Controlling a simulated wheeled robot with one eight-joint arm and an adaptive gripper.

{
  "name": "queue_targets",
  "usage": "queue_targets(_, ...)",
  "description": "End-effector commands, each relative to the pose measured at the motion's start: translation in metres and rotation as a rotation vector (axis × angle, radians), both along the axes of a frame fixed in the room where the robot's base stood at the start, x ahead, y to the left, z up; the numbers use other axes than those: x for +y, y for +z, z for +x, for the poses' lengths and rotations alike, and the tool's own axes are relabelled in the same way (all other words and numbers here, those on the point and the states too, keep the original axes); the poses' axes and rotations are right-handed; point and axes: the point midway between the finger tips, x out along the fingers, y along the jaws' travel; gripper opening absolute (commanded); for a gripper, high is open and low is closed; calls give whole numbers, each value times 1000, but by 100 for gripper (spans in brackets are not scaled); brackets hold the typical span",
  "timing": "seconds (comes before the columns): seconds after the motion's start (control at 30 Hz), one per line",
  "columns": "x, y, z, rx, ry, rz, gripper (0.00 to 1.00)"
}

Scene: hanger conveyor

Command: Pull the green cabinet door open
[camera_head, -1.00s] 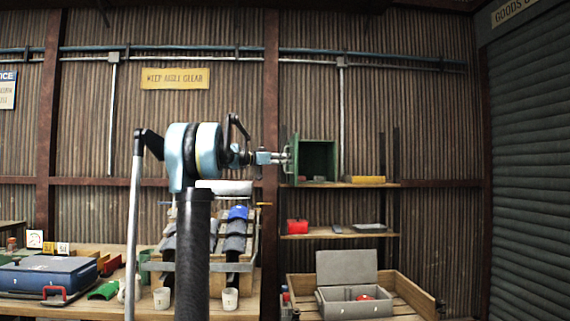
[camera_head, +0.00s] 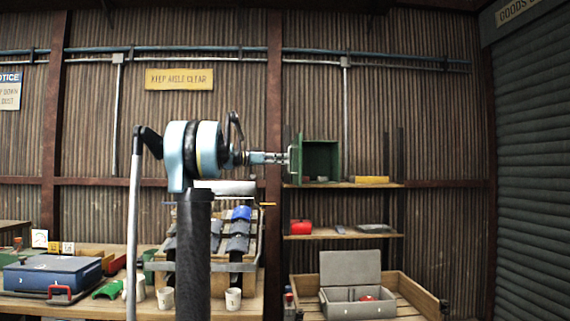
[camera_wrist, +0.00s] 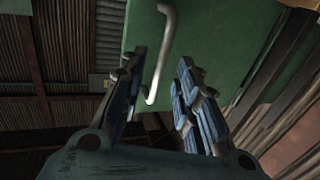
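The green cabinet (camera_head: 321,161) stands on the upper shelf with its dark inside showing. Its door (camera_head: 300,157) stands out at the left side, seen nearly edge-on, with the pale handle (camera_head: 293,159) on its left face. My gripper (camera_head: 284,158) points right at the handle. In the wrist view, the fingers of my gripper (camera_wrist: 162,80) are apart. The bent metal handle (camera_wrist: 166,50) on the green door (camera_wrist: 225,35) reaches down into the gap between them, nearer the left finger. I cannot tell whether a finger touches it.
A yellow item (camera_head: 371,180) lies right of the cabinet on the shelf (camera_head: 345,186). A red item (camera_head: 301,227) is on the lower shelf (camera_head: 345,236). Below stands a wooden crate (camera_head: 423,299) with an open grey box (camera_head: 350,266). A blue case (camera_head: 52,272) is at left.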

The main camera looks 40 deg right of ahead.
Motion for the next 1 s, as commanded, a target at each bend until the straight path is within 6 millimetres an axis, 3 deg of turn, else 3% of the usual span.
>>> queue_targets(0.2, 42, 0, 10, 0, 3, 0, 29)
queue_targets(0.4, 67, -1, 15, 0, 1, 0, 29)
queue_targets(1.0, 76, -1, 16, 1, 0, 0, 29)
